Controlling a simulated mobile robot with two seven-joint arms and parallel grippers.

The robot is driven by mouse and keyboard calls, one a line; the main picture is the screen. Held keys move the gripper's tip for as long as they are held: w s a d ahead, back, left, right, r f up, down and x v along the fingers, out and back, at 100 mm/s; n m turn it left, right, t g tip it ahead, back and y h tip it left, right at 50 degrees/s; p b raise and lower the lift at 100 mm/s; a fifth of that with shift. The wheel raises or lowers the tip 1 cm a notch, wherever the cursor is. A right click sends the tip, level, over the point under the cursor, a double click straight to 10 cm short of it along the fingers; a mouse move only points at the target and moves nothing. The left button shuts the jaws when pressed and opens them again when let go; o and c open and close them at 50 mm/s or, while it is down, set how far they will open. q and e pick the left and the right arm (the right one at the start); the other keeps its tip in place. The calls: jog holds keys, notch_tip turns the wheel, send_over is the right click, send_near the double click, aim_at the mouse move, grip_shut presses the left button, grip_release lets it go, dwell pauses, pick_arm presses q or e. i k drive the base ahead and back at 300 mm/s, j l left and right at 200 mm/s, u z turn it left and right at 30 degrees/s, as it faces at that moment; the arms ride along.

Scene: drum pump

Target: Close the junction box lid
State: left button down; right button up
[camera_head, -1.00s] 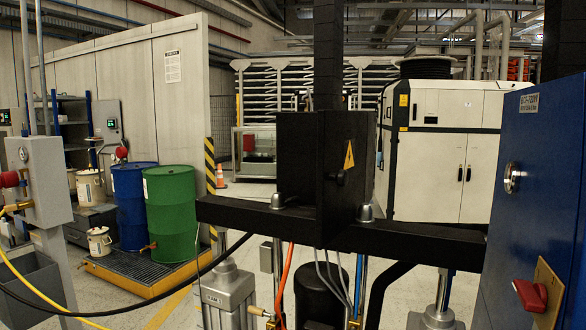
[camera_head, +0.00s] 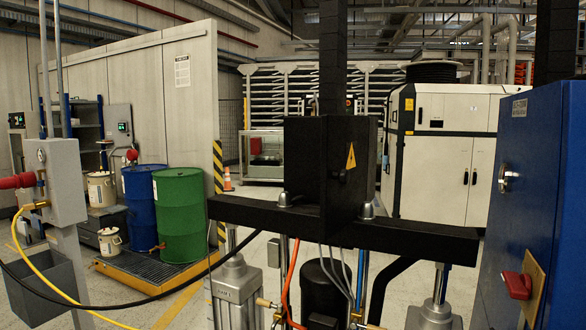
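A black box with a yellow lightning-bolt label (camera_head: 350,157), which looks like the junction box (camera_head: 303,160), sits in the middle of the head view. It is mounted on a black horizontal beam (camera_head: 425,237), below a black upright post. A small dark knob or latch shows near the label. The black surfaces blend together, so I cannot tell how far the lid is open. Neither of my grippers is in view, and nothing of mine visibly touches the box.
A blue cabinet (camera_head: 540,170) with a red switch (camera_head: 517,285) stands close on the right. A grey post box (camera_head: 62,180) with yellow and black hoses is on the left. Blue and green drums (camera_head: 180,215) stand on a spill pallet behind. Cylinders and hoses hang below the beam.

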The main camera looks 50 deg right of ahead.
aim_at(344, 148)
jog(key=u, duration=0.45)
jog(key=k+u, duration=0.1)
jog(key=u, duration=0.8)
jog(key=j+u, duration=0.15)
jog(key=u, duration=0.3)
jog(key=k+u, duration=0.1)
jog(key=u, duration=0.35)
jog(key=j+u, duration=0.15)
jog(key=u, duration=0.75)
jog(key=j+z, duration=0.1)
jog(key=z, duration=1.4)
jog(key=k+j+z, duration=0.1)
jog(key=z, duration=1.4)
jog(key=k+z, duration=0.15)
jog(key=z, duration=1.4)
jog(key=l+z, duration=0.15)
jog(key=z, duration=0.6)
jog(key=l+z, duration=0.1)
jog(key=z, duration=0.65)
jog(key=k+l, duration=0.05)
